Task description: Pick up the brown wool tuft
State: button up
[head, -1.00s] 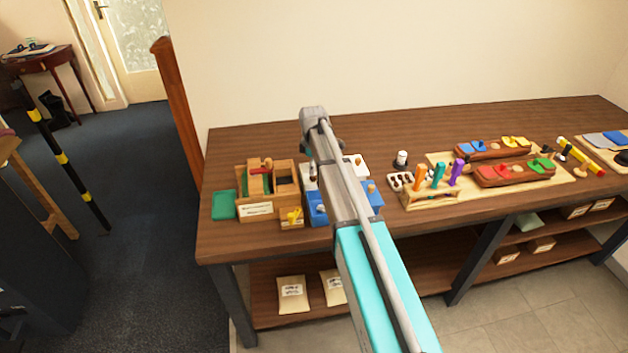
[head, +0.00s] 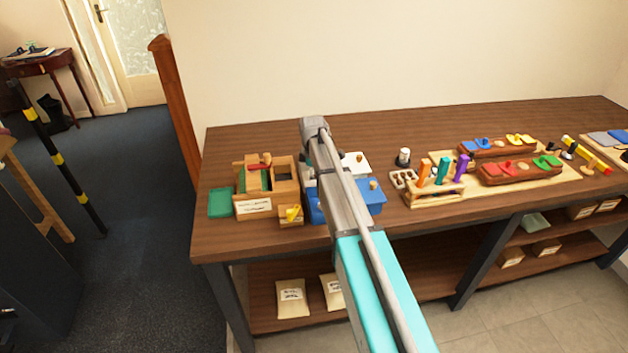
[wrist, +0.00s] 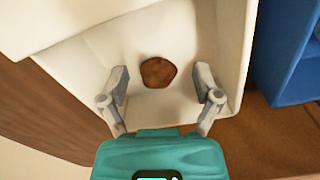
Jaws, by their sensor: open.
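The brown wool tuft (wrist: 158,72) is a small round brown lump lying on the floor of a white tray (wrist: 100,48) in the wrist view. My gripper (wrist: 161,86) is open, with one finger on each side below the tuft in the picture. The tuft sits in line with the gap between the fingers, and the fingers do not touch it. In the head view, my arm hides the gripper, the tuft and most of the white tray; a white corner (head: 355,160) shows beside the arm.
A blue bin (wrist: 288,50) stands right of the tray. In the head view, a wooden box (head: 254,207) and a green pad (head: 220,203) are left of my arm. A tool rack (head: 434,197) and red and blue wooden saddles (head: 520,172) are to the right on the workbench (head: 245,142).

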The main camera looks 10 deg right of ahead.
dwell(0.5)
jog(key=c, duration=1)
jog(key=shift+r, duration=0.2)
notch_tip(320, 180, up, 3)
jog(key=p, duration=0.3)
jog(key=s+r+p, duration=0.2)
jog(key=r+p, duration=0.1)
jog(key=s+r+p, duration=0.3)
jog(key=p, duration=0.1)
jog(key=shift+s+a+r, duration=0.2)
jog(key=shift+s+r, duration=0.05)
jog(key=shift+s, duration=0.1)
jog(key=s+r+p, duration=0.1)
jog(key=s, duration=0.1)
jog(key=s+r+p, duration=0.1)
jog(key=s, duration=0.2)
jog(key=s+r+p, duration=0.1)
jog(key=s, duration=0.2)
jog(key=shift+s+a, duration=0.15)
jog(key=shift+a, duration=0.15)
